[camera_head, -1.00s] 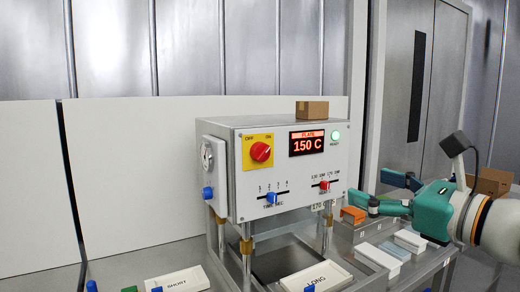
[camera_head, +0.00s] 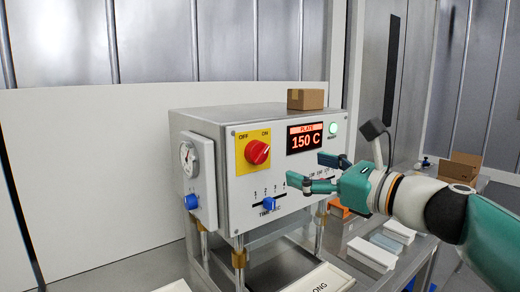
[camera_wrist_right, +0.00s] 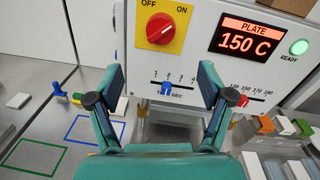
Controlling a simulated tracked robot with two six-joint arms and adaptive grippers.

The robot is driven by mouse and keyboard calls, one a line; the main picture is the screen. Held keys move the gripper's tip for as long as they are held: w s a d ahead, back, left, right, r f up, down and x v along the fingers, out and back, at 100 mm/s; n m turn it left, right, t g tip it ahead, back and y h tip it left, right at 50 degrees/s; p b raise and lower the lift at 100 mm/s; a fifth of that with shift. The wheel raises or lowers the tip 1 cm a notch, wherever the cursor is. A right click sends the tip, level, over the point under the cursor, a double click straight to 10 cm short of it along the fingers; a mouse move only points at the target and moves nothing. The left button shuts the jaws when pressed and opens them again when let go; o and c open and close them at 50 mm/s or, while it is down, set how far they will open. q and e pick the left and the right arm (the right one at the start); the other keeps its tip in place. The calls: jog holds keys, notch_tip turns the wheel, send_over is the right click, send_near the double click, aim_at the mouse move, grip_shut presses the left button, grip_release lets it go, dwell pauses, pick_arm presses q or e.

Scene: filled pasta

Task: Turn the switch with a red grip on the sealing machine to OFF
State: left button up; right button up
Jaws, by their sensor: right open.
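The sealing machine (camera_head: 235,195) is a grey-white box. Its rotary switch (camera_head: 257,152) has a red grip on a yellow plate, with OFF at upper left and ON at upper right. In the right wrist view the red grip (camera_wrist_right: 160,28) slants towards ON. My right gripper (camera_head: 314,172) is open and empty, in front of the machine's face, right of the switch and below the display. In the right wrist view, its spread fingers (camera_wrist_right: 161,82) point at the panel, with the switch above and between them, apart from it. My left gripper is not in view.
The lit display (camera_head: 304,139) reads 150 C beside a green READY lamp (camera_head: 333,129). A blue time slider (camera_head: 268,203) and a red slider (camera_wrist_right: 241,101) sit below. A gauge (camera_head: 188,159) is on the left side. A cardboard box (camera_head: 306,99) stands on top.

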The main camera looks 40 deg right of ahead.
aim_at(264, 154)
jog(key=w, duration=0.4)
jog(key=w+p, duration=0.1)
jog(key=w, duration=0.4)
jog(key=w+p, duration=0.1)
jog(key=w, duration=0.3)
jog(key=shift+w+d, duration=0.2)
jog(key=shift+d, duration=0.15)
